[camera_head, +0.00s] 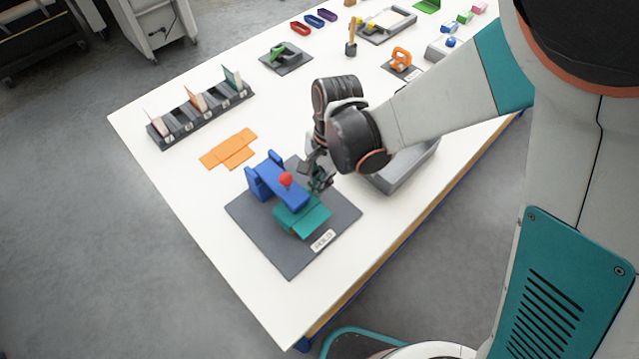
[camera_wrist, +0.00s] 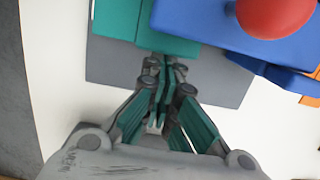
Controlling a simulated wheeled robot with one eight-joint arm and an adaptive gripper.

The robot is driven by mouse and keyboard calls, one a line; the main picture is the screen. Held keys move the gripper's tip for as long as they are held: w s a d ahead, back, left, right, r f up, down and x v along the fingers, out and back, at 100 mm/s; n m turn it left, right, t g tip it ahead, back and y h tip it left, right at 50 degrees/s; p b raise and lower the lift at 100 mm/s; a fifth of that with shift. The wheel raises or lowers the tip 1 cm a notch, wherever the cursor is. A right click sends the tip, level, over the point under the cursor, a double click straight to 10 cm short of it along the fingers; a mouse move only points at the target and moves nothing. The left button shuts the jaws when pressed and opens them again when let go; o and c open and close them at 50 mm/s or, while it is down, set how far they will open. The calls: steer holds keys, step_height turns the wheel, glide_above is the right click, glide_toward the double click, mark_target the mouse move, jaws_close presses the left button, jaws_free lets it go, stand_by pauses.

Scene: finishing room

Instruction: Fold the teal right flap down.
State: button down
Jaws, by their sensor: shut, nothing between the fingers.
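The teal piece (camera_head: 303,218) is on the grey base plate (camera_head: 255,228), partly beneath a blue arm (camera_head: 291,193) with a red knob (camera_head: 286,179). It shows two panels with an edge between them; whether either panel is raised is hard to tell. My gripper (camera_head: 318,186) is low beside the teal piece, at its upper right in the head view. In the wrist view the shut, empty fingertips (camera_wrist: 163,66) point at the edge of the teal panel (camera_wrist: 166,42), close to it. Contact cannot be told. The blue arm (camera_wrist: 205,20) lies across that panel.
Flat orange pieces (camera_head: 229,149) lie left of the base plate. A grey bin (camera_head: 408,172) stands close behind my wrist on the right. A slotted rack (camera_head: 200,118) stands at the far left. The white table (camera_head: 292,310) is clear near the front corner.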

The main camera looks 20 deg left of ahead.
steer(key=shift+w+d, duration=0.1)
steer(key=shift+w, duration=0.05)
steer(key=shift+w+d, duration=0.35)
steer(key=shift+w, duration=0.35)
step_height(320, 180, up, 8)
steer(key=p, duration=0.4)
steer(key=shift+p, duration=0.3)
stand_by(0.3)
